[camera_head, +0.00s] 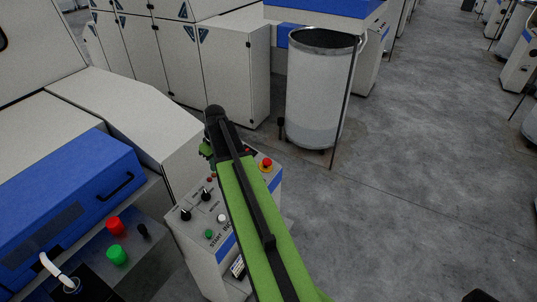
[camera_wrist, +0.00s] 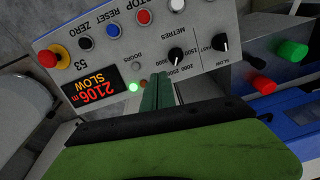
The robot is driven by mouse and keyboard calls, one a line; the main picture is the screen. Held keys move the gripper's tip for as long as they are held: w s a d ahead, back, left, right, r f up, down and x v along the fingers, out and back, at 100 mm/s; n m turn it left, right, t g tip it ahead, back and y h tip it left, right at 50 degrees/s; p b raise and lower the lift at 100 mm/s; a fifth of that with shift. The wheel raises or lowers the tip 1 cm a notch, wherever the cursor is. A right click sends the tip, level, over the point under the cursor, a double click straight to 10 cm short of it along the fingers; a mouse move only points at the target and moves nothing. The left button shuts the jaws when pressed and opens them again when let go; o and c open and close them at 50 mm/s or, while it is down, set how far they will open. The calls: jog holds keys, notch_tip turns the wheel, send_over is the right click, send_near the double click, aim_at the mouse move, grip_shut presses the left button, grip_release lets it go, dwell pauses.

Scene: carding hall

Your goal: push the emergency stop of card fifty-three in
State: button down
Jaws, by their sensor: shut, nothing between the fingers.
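The emergency stop (camera_wrist: 48,59) is a red mushroom button on a yellow collar. In the wrist view it sits at the upper left of the grey control panel, beside the number 53. The head view shows it (camera_head: 266,162) at the panel's right end, right of my arm. My gripper (camera_wrist: 158,82) is shut and empty, its green fingers in front of the panel near the door lamps and the metres knob. It is apart from the stop, to its right in the wrist view. I cannot tell whether the fingertips touch the panel.
A blue-fronted machine (camera_head: 70,195) stands left.

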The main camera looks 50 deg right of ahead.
jog(key=s+d, duration=0.1)
jog(key=d, duration=1.6)
jog(key=n+t, duration=0.1)
send_over(268, 161)
jog(key=s+d, duration=0.1)
jog(key=s, duration=0.3)
jog(key=shift+r, duration=0.2)
jog(key=shift+f, duration=0.1)
jog(key=b+x, duration=1.3)
jog(key=shift+w+f+b, duration=0.25)
jog(key=shift+f+b, duration=0.05)
jog(key=shift+f, duration=0.05)
